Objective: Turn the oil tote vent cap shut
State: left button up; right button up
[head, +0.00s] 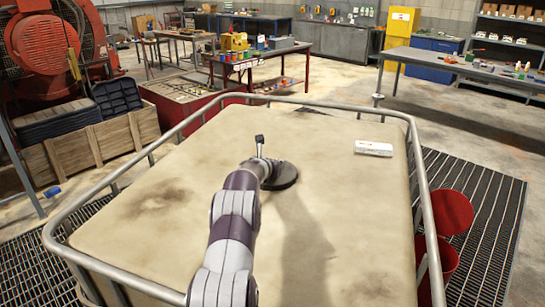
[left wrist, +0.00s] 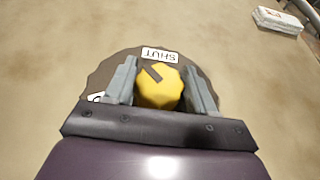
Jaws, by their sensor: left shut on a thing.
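The vent cap is a yellow knob (left wrist: 160,92) on a round dark plate (left wrist: 205,75), which also shows on the tote top in the head view (head: 284,178). A second label (left wrist: 96,98) at the plate's left is mostly hidden. My left gripper (left wrist: 160,76) is shut on the knob, one finger on each side. In the head view my left arm hides the knob. My right gripper is not in view.
The beige tote top (head: 150,235) is ringed by a metal rail (head: 420,170). A small white box (head: 373,148) lies right of the plate, apart from it. Red round objects (head: 450,212) stand outside the rail at right. The tote top around the plate is otherwise clear.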

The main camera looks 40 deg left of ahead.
pick_arm(q)
jog(key=shift+r+m+h+p, duration=0.3)
jog(key=shift+m+h+p, duration=0.4)
jog(key=shift+h+p, duration=0.15)
jog(key=shift+f+m+t+h+p, duration=0.25)
jog(key=shift+m+t+h+p, duration=0.15)
jog(key=shift+m+h+p, duration=0.6)
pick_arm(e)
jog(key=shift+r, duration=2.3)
pick_arm(q)
jog(key=shift+h, duration=0.25)
jog(key=o, duration=0.9)
jog(key=shift+o, duration=0.2)
jog(key=shift+s, duration=0.1)
